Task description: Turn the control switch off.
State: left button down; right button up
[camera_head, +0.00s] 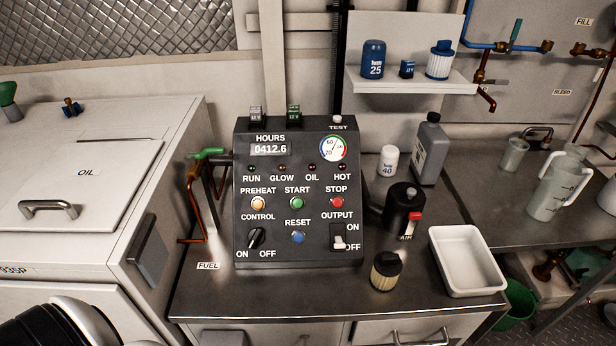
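The control switch (256,238) is a black rotary knob at the lower left of the dark control panel (318,258). The word CONTROL is above it, with ON below left and OFF below right. Its grip bar slants from lower left to upper right; I cannot tell which end is the pointer. Nothing touches the knob or covers it. Neither of my grippers is in view.
The output toggle (338,241) is right of a blue RESET button (298,237). A green-handled fuel valve (208,154) with copper pipe stands left of the panel. A small filter (386,270), black air canister (402,209) and white tray (468,260) stand right. The panel's front is clear.

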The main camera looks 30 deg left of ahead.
aim_at(256, 237)
jog(key=u, duration=1.35)
